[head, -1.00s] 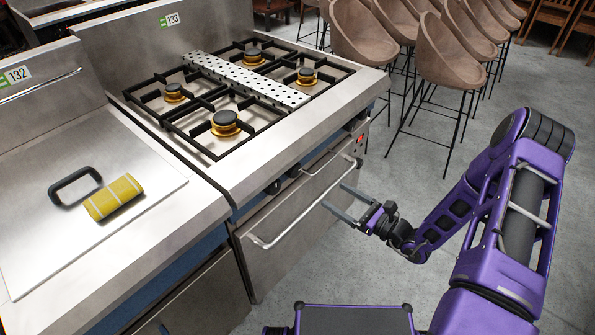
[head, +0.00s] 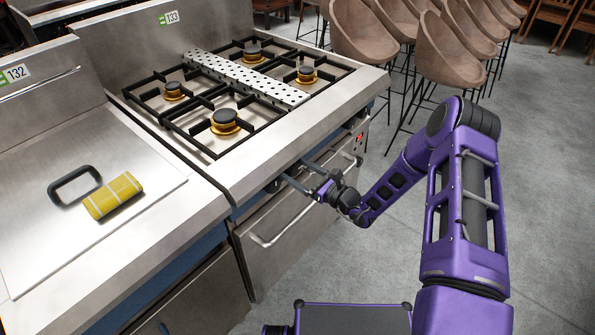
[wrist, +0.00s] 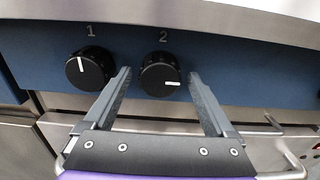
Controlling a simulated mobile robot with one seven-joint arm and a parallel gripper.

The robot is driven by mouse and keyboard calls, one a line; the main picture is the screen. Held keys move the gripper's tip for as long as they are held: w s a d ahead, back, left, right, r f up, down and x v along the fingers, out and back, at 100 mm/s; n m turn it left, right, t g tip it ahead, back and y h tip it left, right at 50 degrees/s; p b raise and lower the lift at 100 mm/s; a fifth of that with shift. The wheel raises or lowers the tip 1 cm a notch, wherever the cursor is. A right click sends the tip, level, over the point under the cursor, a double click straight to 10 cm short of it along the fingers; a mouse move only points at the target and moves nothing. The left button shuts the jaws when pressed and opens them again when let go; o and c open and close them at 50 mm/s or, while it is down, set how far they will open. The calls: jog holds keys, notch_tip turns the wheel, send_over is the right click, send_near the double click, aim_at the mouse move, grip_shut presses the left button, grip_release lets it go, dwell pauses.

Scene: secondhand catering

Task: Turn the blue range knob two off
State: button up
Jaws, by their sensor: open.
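The blue control panel (wrist: 230,68) of the range shows in the wrist view, with two black knobs under the figures 1 and 2. Knob two (wrist: 160,74) has its white mark pointing right, slightly down. Knob one (wrist: 88,70) has its white mark pointing nearly straight up. My gripper (wrist: 157,76) is open, and in the picture its fingers lie on either side of knob two. I cannot tell whether they touch it. In the head view my gripper (head: 291,172) is at the front of the range (head: 235,180), where the knobs are mostly hidden under the top's edge.
The oven door handle (head: 300,215) runs just below my gripper. A yellow striped cloth roll (head: 113,196) lies on the steel lid (head: 60,240) at left. Bar stools (head: 447,60) stand at the back right. The floor (head: 545,200) at right is clear.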

jog(key=c, duration=1.4)
jog(key=n+b, duration=0.2)
jog(key=n, duration=0.2)
jog(key=shift+f+n, duration=0.15)
jog(key=shift+n, duration=0.25)
jog(key=n+b, duration=0.3)
jog(key=n, duration=0.1)
jog(key=shift+d+n, duration=0.1)
jog(key=shift+n, duration=0.2)
jog(key=n+b, duration=0.2)
jog(key=n, duration=0.2)
jog(key=shift+w+r+n, duration=0.1)
jog(key=shift+r+n, duration=0.1)
jog(key=shift+n, duration=2.1)
